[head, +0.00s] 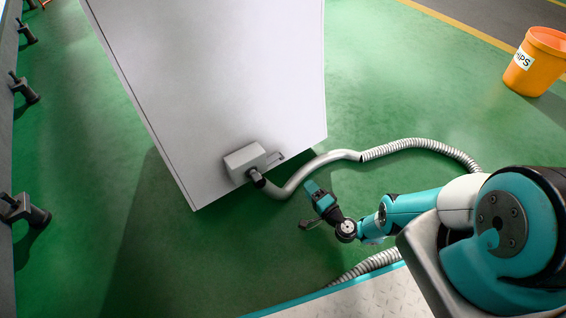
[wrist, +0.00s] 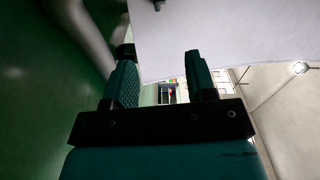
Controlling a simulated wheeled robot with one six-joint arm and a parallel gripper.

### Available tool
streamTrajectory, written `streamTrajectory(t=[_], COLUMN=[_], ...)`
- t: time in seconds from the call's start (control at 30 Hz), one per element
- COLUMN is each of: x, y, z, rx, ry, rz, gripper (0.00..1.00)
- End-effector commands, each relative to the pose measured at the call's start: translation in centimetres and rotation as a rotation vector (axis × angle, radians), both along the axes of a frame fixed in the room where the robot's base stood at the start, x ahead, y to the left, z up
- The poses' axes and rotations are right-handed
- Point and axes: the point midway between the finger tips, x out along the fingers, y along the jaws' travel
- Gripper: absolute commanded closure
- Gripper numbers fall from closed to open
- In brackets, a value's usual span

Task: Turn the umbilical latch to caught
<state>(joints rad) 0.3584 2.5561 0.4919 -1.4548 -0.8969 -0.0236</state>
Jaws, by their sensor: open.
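The umbilical latch (head: 273,158) is a small grey lever on the right side of a grey socket box (head: 243,160), low on the white cabinet. A grey umbilical hose (head: 290,187) ends in a dark plug (head: 257,179) at the box. I cannot tell whether the latch is caught. My gripper (head: 312,187) is open, right of and below the latch in the head view, apart from it, with the hose close by. In the wrist view my two fingers (wrist: 160,58) stand apart with nothing between them. A small dark piece (wrist: 158,5) at the top edge may be the latch.
The white cabinet (head: 225,70) fills the upper middle. The hose loops right across the green floor towards my base and shows at left in the wrist view (wrist: 82,35). An orange bin (head: 537,62) stands far right. Dark fixtures (head: 24,211) line the left edge.

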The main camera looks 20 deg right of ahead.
Motion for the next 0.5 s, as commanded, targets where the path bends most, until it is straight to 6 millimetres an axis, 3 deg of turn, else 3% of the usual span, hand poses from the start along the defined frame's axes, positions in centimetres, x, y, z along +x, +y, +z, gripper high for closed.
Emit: streamTrajectory(t=[0.5], x=[8.7], y=[2.9], z=[-0.8], rx=[-0.003], ry=[-0.001], rz=[0.006], gripper=[0.49])
